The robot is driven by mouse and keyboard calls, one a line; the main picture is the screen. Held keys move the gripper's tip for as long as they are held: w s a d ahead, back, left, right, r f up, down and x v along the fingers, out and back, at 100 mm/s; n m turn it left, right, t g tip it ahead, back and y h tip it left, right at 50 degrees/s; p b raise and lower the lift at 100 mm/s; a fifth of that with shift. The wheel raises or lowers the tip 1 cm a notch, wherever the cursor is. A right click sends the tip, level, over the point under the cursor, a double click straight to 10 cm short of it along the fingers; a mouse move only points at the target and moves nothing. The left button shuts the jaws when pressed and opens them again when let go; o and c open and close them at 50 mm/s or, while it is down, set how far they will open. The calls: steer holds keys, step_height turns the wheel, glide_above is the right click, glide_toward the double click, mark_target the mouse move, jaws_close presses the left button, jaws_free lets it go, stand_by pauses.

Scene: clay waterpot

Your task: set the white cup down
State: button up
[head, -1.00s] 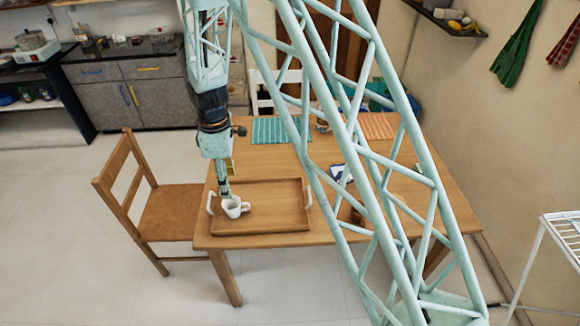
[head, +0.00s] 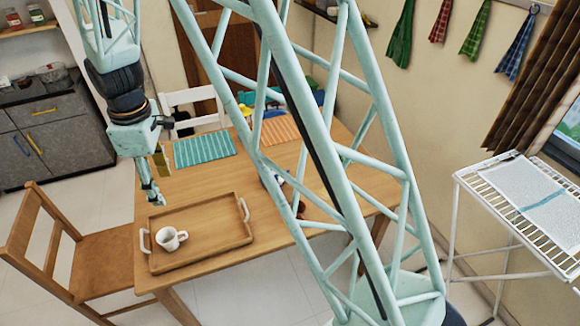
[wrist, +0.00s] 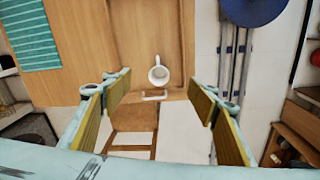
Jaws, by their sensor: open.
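The white cup (head: 171,239) stands upright on the wooden tray (head: 215,240), near the tray's left handle. In the wrist view the cup (wrist: 158,74) lies beyond and between the fingertips, apart from both. My gripper (head: 155,198) is open and empty, raised above and behind the cup in the head view. In the wrist view its two yellow-padded fingers (wrist: 160,105) are spread wide. The tray lies on the wooden table (head: 262,180) at its front left part.
A teal mat (head: 204,148) and an orange mat (head: 281,130) lie on the table's far side. A wooden chair (head: 97,240) stands at the left. A white drying rack (head: 460,215) stands at the right. My arm's truss hides part of the table.

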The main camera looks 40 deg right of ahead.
steer(key=s+d+r+m+t, duration=0.1)
steer(key=s+d+r+m, duration=0.3)
steer(key=s+r, duration=0.55)
steer(key=s+d+r+m+t, duration=0.15)
steer(key=s+d+r, duration=0.45)
steer(key=r, duration=0.6)
steer(key=s+d+r+m, duration=0.1)
steer(key=s+r+m, duration=0.1)
steer(key=s, duration=0.6)
steer(key=s+d+r+m, duration=0.2)
steer(key=s, duration=0.6)
steer(key=s+d+r+m, duration=0.2)
steer(key=s+m, duration=0.1)
steer(key=s, duration=0.6)
steer(key=shift+d, duration=0.25)
